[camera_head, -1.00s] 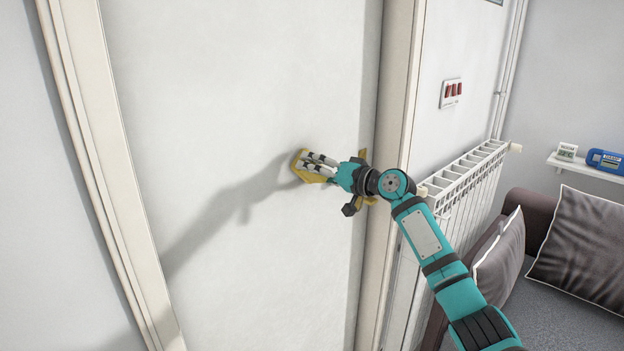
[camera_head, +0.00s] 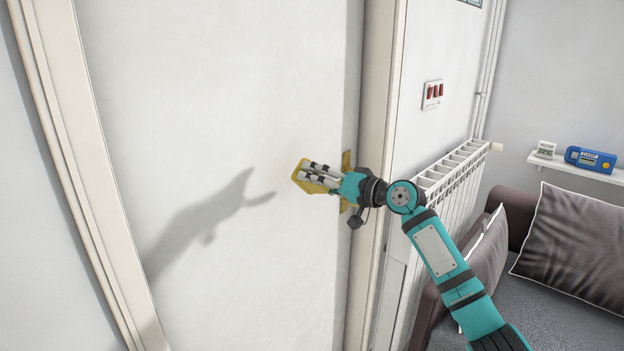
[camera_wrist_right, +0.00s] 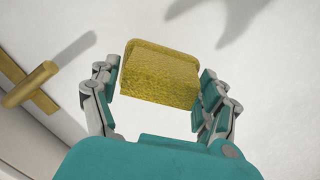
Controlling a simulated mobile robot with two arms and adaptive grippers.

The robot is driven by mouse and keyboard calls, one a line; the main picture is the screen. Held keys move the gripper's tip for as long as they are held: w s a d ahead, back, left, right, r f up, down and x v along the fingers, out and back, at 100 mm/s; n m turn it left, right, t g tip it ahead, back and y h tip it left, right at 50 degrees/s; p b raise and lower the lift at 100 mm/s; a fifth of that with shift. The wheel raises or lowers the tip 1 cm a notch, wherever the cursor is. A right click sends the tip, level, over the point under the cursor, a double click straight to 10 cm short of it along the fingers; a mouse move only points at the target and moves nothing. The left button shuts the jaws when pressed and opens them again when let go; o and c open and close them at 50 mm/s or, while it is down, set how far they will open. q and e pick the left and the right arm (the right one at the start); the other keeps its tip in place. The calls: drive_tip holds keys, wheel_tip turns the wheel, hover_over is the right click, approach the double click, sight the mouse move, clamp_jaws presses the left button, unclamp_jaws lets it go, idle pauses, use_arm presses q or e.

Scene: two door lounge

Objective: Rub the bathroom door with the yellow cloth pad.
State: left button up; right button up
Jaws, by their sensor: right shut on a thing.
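The white bathroom door (camera_head: 230,80) fills the left and middle of the head view. My right gripper (camera_head: 308,174) is shut on the yellow cloth pad (camera_head: 299,182), in front of the door. The pad also shows in the right wrist view (camera_wrist_right: 160,78), a thick textured block between the fingers of my right gripper (camera_wrist_right: 160,92). The gripper's shadow on the door lies apart from the pad, so the pad appears off the surface. My left gripper is not in view.
A brass door handle (camera_wrist_right: 30,85) lies close beside my right wrist, partly hidden in the head view.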

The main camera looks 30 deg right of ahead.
drive_tip(key=shift+s, duration=0.1)
drive_tip(key=v, duration=0.3)
drive_tip(key=shift+a+f, duration=0.1)
idle(0.4)
drive_tip(key=shift+a+f, duration=0.1)
drive_tip(key=shift+f, duration=0.05)
